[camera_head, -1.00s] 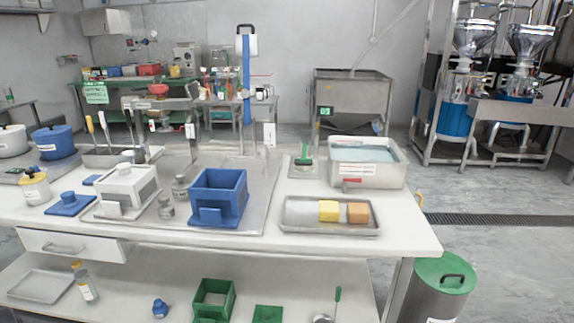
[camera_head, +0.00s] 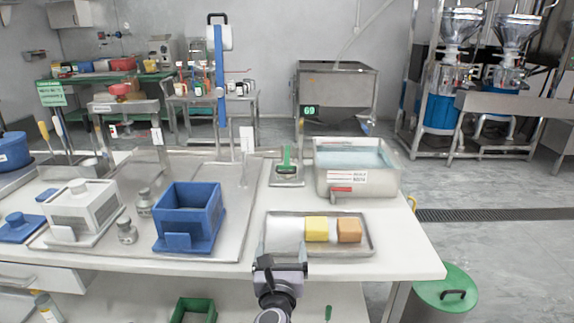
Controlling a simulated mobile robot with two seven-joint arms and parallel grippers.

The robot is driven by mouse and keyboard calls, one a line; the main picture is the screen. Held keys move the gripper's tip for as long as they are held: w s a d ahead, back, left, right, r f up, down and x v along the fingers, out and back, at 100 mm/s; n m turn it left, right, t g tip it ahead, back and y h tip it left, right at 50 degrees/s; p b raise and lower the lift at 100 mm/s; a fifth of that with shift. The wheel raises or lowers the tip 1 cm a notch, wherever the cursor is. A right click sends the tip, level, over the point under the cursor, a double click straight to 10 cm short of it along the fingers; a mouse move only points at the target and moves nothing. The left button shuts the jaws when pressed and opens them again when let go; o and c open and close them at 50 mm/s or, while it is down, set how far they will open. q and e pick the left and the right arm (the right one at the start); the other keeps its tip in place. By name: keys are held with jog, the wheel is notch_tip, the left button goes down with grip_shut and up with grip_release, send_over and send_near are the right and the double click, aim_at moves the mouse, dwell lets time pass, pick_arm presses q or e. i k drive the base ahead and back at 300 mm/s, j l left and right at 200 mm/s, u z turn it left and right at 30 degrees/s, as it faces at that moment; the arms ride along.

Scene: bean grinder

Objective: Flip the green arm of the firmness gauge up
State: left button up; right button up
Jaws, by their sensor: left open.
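The firmness gauge is a small grey stand (camera_head: 287,180) near the table's back edge, left of the water tub. Its green arm (camera_head: 287,158) shows as a short narrow strip above the base; I cannot tell its exact tilt. My left gripper (camera_head: 284,248) is at the bottom middle, open, over the front edge of the table and the metal tray. It is well in front of the gauge and not touching it. A pale patch shows between its fingers; I cannot tell what it is. My right gripper is not in view.
The metal tray (camera_head: 369,246) holds a yellow block (camera_head: 316,229) and a brown block (camera_head: 349,230). The water tub (camera_head: 359,184) stands behind it. A blue box (camera_head: 188,208) and white box (camera_head: 84,205) stand left.

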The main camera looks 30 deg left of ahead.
aim_at(287, 161)
jog(key=i+j, duration=0.8)
jog(key=i, duration=0.1)
